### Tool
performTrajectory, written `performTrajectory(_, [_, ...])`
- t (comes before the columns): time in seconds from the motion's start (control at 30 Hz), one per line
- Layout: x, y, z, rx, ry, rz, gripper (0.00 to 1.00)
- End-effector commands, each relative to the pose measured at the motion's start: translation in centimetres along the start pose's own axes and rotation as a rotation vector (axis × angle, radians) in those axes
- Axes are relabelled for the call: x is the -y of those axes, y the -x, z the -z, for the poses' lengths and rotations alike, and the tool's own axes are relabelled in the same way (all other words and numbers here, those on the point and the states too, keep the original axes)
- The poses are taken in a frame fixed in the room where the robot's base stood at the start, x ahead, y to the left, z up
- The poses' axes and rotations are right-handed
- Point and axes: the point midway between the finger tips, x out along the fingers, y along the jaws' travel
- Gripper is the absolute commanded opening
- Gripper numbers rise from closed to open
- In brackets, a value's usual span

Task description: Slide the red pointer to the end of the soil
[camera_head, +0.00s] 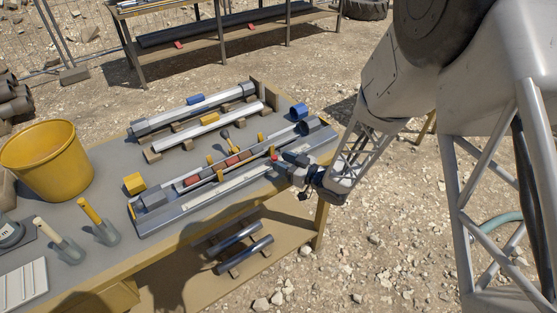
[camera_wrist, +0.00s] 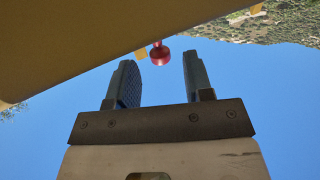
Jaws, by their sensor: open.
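The red pointer (camera_head: 275,156) shows as a small red knob near the right end of the long grey trough (camera_head: 152,227) at the table's front. In the wrist view its round red knob (camera_wrist: 160,57) lies between my two fingertips, near their tip level. My gripper (camera_head: 286,163) is open, just right of the pointer, reaching in from the right; whether a finger touches it cannot be told. The reddish-brown soil (camera_head: 233,160) lies in sections along the tube in the trough, left of the pointer. A pale scale strip (camera_head: 222,180) runs along the trough's front.
Behind the trough lie a white tube (camera_head: 206,128) and a capped clear tube (camera_head: 172,115) on supports. A yellow block (camera_head: 134,183), a yellow bucket (camera_head: 62,172) and two handled tools (camera_head: 101,222) stand left. A blue cup (camera_head: 299,110) stands at the back right.

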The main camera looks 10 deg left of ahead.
Motion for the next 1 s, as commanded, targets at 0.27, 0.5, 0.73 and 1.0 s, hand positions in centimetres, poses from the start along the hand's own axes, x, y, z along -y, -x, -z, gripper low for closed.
performTrajectory(0.27, [0.0,3.2,0.0,0.000,0.000,-0.001,0.47])
performTrajectory(0.5, [0.0,4.8,0.0,0.000,-0.001,0.000,0.47])
performTrajectory(0.73, [0.0,5.2,0.0,0.000,-0.001,0.000,0.47])
performTrajectory(1.0, [0.0,5.2,0.0,0.000,-0.001,0.001,0.47])
